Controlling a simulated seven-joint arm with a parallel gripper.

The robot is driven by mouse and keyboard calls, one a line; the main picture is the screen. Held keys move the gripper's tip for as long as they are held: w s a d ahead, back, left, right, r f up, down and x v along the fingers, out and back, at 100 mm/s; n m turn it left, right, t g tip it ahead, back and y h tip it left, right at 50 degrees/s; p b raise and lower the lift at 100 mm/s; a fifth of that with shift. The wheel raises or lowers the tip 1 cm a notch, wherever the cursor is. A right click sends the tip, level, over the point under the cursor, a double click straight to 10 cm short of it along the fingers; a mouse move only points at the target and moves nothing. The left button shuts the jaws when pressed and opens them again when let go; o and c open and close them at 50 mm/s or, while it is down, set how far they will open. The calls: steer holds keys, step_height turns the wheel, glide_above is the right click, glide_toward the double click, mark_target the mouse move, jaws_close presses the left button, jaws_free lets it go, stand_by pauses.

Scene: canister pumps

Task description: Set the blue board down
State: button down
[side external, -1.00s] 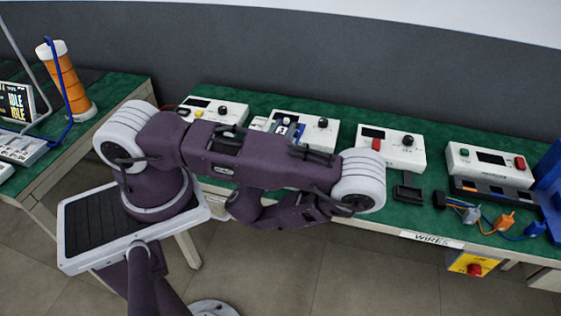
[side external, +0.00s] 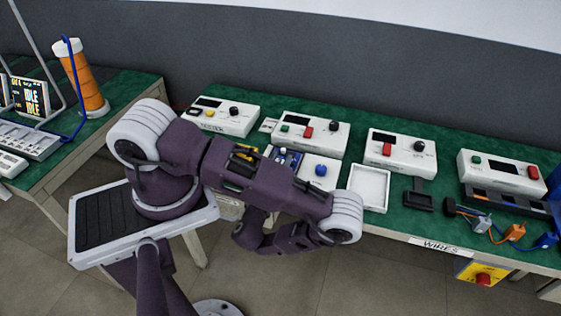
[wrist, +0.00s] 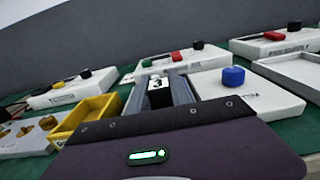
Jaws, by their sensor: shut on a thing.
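The blue board (side external: 284,157) shows in the side view as a small blue patch just behind my forearm, beside a white unit with a blue knob (side external: 321,170). My arm hides its lower part. In the wrist view a slate-blue piece (wrist: 182,88) lies straight ahead of my gripper (wrist: 160,98), next to a block with a white label reading 3 (wrist: 158,83). My gripper is shut on the board; the fingertips are mostly hidden in both views. I cannot tell whether the board touches the surface beneath.
A yellow tray (wrist: 84,120) stands left of the board, and the blue-knob unit stands right. White control boxes (side external: 308,134) line the back. An empty white tray (side external: 370,188) and a black holder (side external: 418,195) stand further right. The orange canister (side external: 82,78) is far left.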

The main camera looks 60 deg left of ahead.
steer(key=c, duration=1.2)
jaws_free()
steer(key=shift+f, duration=0.1)
steer(key=shift+o, duration=0.2)
steer(key=v, duration=0.6)
steer(key=shift+s+d+f, duration=0.2)
steer(key=shift+s, duration=0.2)
steer(key=s+d+r+n+g+h, duration=0.2)
steer(key=s+r+n+g+h, duration=0.1)
steer(key=r+n, duration=0.5)
steer(key=s+d+r+n+g+h, duration=0.2)
steer(key=r+n+g, duration=0.3)
steer(key=r+n, duration=0.3)
steer(key=s+d+r+n+g+h, duration=0.3)
steer(key=s+r+n+g+h, duration=0.1)
steer(key=r+n, duration=0.4)
step_height(320, 180, up, 3)
steer(key=shift+f+n+g, duration=0.1)
steer(key=shift+n+g, duration=0.3)
steer(key=shift+g, duration=0.2)
steer(key=shift+o, duration=0.6)
steer(key=d+r+n+t+h, duration=0.2)
steer(key=d+r+t+h, duration=0.1)
steer(key=r+t, duration=0.3)
steer(key=shift+d+r+h, duration=0.3)
steer(key=shift+d+h, duration=0.1)
steer(key=shift+d, duration=0.35)
